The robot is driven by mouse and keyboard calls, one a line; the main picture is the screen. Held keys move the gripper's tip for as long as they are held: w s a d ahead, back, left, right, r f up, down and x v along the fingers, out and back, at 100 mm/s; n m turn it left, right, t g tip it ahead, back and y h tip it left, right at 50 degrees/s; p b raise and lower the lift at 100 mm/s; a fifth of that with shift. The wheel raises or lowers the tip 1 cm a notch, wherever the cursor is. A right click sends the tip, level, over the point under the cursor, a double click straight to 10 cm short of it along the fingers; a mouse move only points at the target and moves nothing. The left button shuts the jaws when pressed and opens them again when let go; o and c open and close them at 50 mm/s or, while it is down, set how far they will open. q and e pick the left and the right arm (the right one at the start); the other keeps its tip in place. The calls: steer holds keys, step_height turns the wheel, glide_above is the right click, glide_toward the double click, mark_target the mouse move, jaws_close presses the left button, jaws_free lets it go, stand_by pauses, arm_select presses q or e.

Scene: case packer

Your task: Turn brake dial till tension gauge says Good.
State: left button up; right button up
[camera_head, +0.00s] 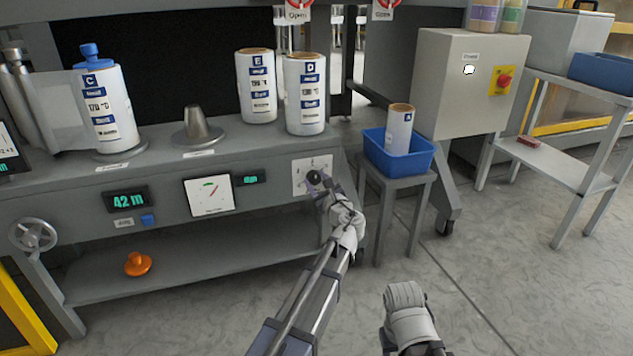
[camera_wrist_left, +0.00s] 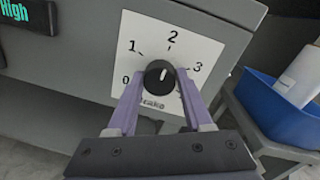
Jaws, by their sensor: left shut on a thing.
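The brake dial is a round black knob (camera_wrist_left: 160,76) on a white plate marked 0, 1, 2 and 3. Its white pointer line points up, near 2. The dial (camera_head: 315,178) also shows in the head view on the bench front. My left gripper (camera_wrist_left: 160,88) is shut on the knob, with a purple finger on each side. The tension gauge (camera_head: 209,195) is a white square with a coloured arc and a needle. The small display (camera_head: 250,179) beside it reads "High" in green in the left wrist view (camera_wrist_left: 16,12). My right arm's end (camera_head: 408,318) is low, its fingers hidden.
A blue bin (camera_head: 400,168) with a labelled roll stands on a stool close right of the dial. Labelled rolls C, E and D stand on the bench top. A 42 m display (camera_head: 127,199) and handwheel (camera_head: 33,234) are farther left. The floor in front is clear.

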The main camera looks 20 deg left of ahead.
arm_select(q)
jaws_close()
steer(key=n, duration=0.5)
steer(key=shift+s+p, duration=0.1)
steer(key=shift+p, duration=0.2)
steer(key=o, duration=1)
jaws_free()
steer(key=v, duration=0.7)
steer(key=shift+s+d, duration=0.2)
steer(key=shift+s, duration=0.1)
steer(key=shift+r, duration=0.15)
